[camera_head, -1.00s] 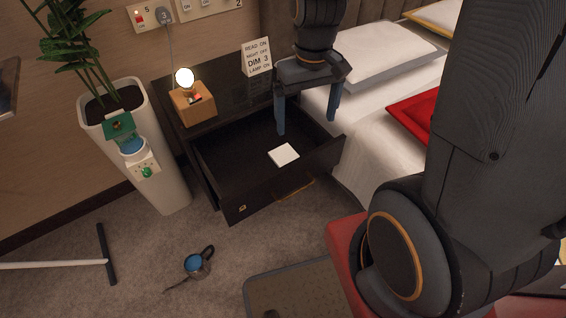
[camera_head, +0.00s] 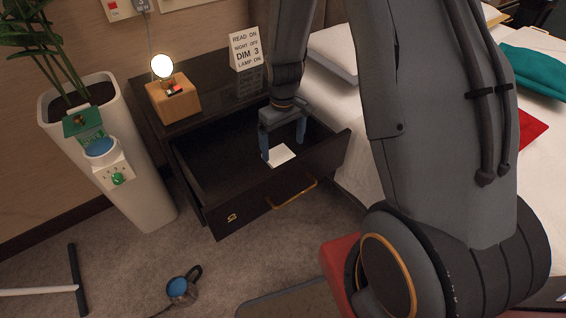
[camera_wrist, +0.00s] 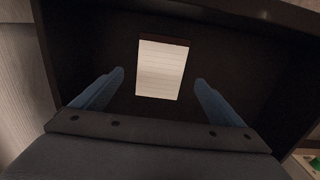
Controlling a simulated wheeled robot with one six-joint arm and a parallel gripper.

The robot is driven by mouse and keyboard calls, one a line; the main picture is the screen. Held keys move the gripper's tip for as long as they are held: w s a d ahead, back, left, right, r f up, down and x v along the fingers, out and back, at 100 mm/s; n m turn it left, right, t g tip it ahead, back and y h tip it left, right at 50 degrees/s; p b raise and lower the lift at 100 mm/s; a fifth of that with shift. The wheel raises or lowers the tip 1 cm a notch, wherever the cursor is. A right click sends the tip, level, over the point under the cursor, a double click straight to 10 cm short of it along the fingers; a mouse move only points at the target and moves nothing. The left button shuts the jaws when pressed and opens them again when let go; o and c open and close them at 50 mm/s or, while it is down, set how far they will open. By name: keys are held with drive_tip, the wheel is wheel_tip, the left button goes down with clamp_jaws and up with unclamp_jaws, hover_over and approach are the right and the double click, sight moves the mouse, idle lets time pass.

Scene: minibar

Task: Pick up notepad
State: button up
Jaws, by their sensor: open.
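The notepad (camera_head: 281,155) is a small white pad lying in the open dark drawer (camera_head: 209,179) of the nightstand. In the wrist view the notepad (camera_wrist: 160,70) shows faint ruled lines and a dark strip along its far edge. My gripper (camera_head: 284,150) reaches down into the drawer, with its blue fingers spread to either side of the notepad. In the wrist view my gripper (camera_wrist: 160,77) is open and empty, and the notepad lies between and slightly beyond the fingertips. I cannot tell the exact height of the fingertips above the drawer floor.
The nightstand top carries a lit lamp on a wooden block (camera_head: 173,98) and a sign card (camera_head: 246,50). A white planter (camera_head: 140,190) stands left, the bed (camera_head: 345,110) right.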

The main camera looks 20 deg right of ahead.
sight(283, 159)
wheel_tip(283, 159, down, 5)
drive_tip(key=shift+f+b, duration=0.1)
drive_tip(key=shift+b, duration=0.55)
drive_tip(key=shift+s, duration=0.1)
drive_tip(key=shift+c, duration=0.2)
drive_tip(key=c, duration=1.1)
drive_tip(key=shift+c, duration=0.2)
